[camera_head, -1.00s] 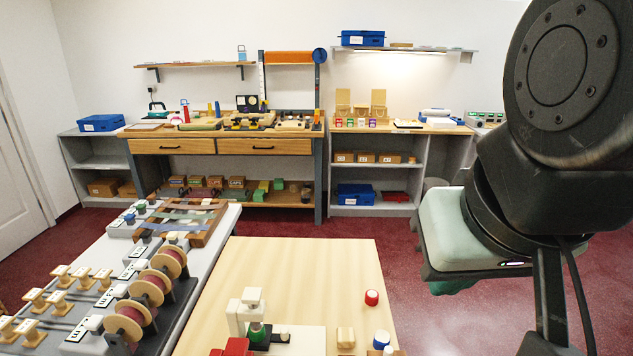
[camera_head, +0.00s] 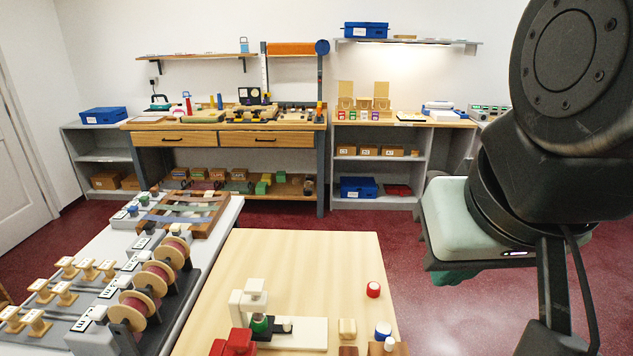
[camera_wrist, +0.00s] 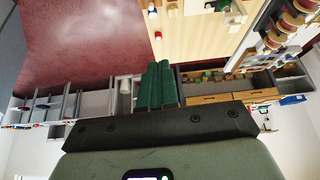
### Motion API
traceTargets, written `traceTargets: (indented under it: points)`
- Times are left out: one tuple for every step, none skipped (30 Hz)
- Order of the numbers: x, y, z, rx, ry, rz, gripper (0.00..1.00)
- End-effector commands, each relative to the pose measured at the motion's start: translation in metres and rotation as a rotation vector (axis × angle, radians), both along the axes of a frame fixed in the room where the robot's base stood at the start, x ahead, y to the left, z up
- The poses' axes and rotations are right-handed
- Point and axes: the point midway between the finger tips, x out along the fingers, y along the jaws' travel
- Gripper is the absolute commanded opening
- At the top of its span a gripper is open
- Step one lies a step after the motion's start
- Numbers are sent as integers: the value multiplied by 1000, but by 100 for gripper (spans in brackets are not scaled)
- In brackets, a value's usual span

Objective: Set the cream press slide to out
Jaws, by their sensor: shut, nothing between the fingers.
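The cream press (camera_head: 247,302) stands upright near the front of the light wood table. A dark green round piece (camera_head: 260,323) sits under its head. A cream base plate (camera_head: 308,335) extends to the right of it. A small cream knob (camera_head: 287,325) on a dark strip sits just right of the green piece and looks like the slide; its exact position is hard to tell. My gripper (camera_head: 460,278) hangs off the table's right side, well away from the press. In the wrist view its green fingers (camera_wrist: 159,84) are together and empty.
A grey counter (camera_head: 220,216) with spools (camera_head: 132,312) lies left. The table's back half is clear.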

Motion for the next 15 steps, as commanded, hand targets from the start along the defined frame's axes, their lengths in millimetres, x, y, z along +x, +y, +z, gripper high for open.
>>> traceTargets:
  points:
    - [0,0,0,0,0,0,0]
    - [0,0,0,0,0,0,0]
    - [0,0,0,0,0,0,0]
    - [0,0,0,0,0,0,0]
    - [0,0,0,0,0,0,0]
    - [0,0,0,0,0,0,0]
    - [0,0,0,0,0,0,3]
    - [0,0,0,0,1,-1,8]
    - [1,0,0,2,3,-2,14]
    - [3,1,1,6,7,-5,18]
    - [6,2,1,10,14,-8,23]
    - [12,4,2,20,27,-15,29]
    - [17,5,3,29,39,-23,34]
    - [24,8,3,41,54,-33,38]
    - [34,11,4,59,77,-48,44]
